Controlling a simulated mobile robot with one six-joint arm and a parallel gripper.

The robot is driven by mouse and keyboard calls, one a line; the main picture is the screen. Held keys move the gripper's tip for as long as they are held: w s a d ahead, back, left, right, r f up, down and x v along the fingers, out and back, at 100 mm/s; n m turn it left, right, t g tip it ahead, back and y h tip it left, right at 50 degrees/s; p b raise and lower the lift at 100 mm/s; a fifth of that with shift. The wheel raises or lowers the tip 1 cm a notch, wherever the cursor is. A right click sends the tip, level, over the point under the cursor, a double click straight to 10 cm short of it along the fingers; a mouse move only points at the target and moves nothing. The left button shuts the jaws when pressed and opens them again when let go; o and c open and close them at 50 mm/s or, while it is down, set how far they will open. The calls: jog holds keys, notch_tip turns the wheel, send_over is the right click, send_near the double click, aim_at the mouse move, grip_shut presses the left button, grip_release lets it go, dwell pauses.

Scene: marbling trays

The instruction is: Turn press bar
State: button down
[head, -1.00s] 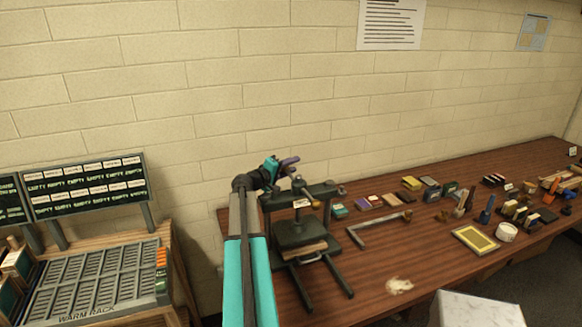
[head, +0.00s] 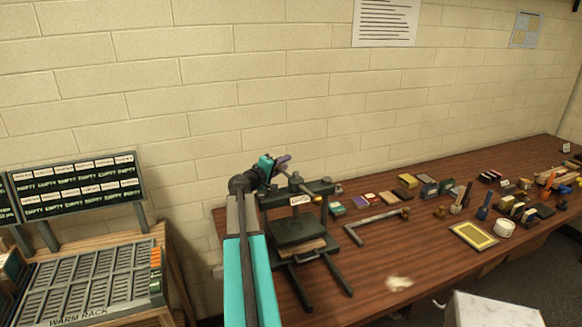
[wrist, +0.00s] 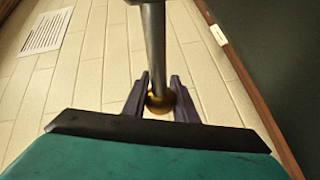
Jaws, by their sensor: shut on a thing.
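The press (head: 296,232) stands at the left end of the brown table, a dark frame with a flat plate over a light block. Its press bar (head: 300,185) is a thin grey rod across the top, running from my gripper down to the right. In the wrist view the press bar (wrist: 155,45) is a grey rod with a brass ball end (wrist: 160,101). My gripper (head: 284,161) is at the bar's far left end, above the press. In the wrist view my gripper (wrist: 160,92) has its two purple fingers shut around the ball end. The press's screw is partly hidden.
An L-shaped grey rod (head: 375,222) lies on the table right of the press. Small boxes, a yellow framed panel (head: 473,236) and a white cup (head: 504,228) are farther right. A warm rack (head: 85,285) stands at the left. The brick wall is close behind.

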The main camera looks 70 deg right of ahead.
jog(key=c, duration=1.4)
grip_release()
jog(key=shift+c, duration=0.2)
jog(key=shift+a, duration=0.1)
